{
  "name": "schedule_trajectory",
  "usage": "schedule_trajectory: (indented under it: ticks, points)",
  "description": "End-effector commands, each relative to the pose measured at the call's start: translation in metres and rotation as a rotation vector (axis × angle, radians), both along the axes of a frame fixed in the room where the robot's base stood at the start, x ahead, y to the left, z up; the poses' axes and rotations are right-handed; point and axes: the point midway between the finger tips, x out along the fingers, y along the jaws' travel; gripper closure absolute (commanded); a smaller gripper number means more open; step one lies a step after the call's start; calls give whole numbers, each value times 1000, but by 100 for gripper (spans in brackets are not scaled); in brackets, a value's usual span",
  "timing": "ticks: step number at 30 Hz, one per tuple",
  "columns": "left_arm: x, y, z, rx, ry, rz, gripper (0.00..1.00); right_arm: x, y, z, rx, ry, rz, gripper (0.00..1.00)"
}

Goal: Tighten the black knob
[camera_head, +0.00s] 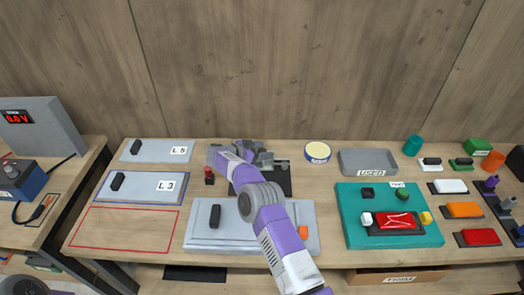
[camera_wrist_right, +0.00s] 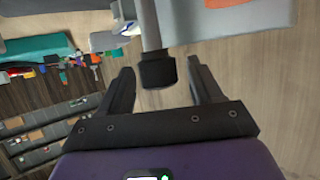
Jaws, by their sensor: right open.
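In the right wrist view a black knob (camera_wrist_right: 158,72) on a grey stem stands between the two fingers of my right gripper (camera_wrist_right: 160,66). The fingers are open, with a visible gap on each side of the knob. In the head view my right arm comes up from the bottom middle, and my right gripper (camera_head: 262,158) is over a black plate (camera_head: 282,185) behind a grey panel (camera_head: 235,243). The arm and gripper hide much of this spot, and I cannot make out the knob there. My left gripper is not in view.
The grey panel carries a black handle (camera_head: 215,215) and an orange block (camera_head: 303,232). A small red-topped knob (camera_head: 209,174) is left of my gripper. A yellow-lidded tin (camera_head: 317,151), a grey tray (camera_head: 344,160) and a teal board (camera_head: 350,230) are to the right.

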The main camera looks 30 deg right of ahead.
Motion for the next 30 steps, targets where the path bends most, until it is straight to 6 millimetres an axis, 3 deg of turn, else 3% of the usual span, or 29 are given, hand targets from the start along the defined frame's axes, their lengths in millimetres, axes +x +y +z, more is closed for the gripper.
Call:
schedule_trajectory:
  ticks: [5,18,30]
  points:
    - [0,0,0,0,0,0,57,0,6,2,1,1,1,36]
    - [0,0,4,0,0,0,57,-3,65,27,0,0,1,36]
    - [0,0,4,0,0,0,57,-4,70,29,0,0,0,36]
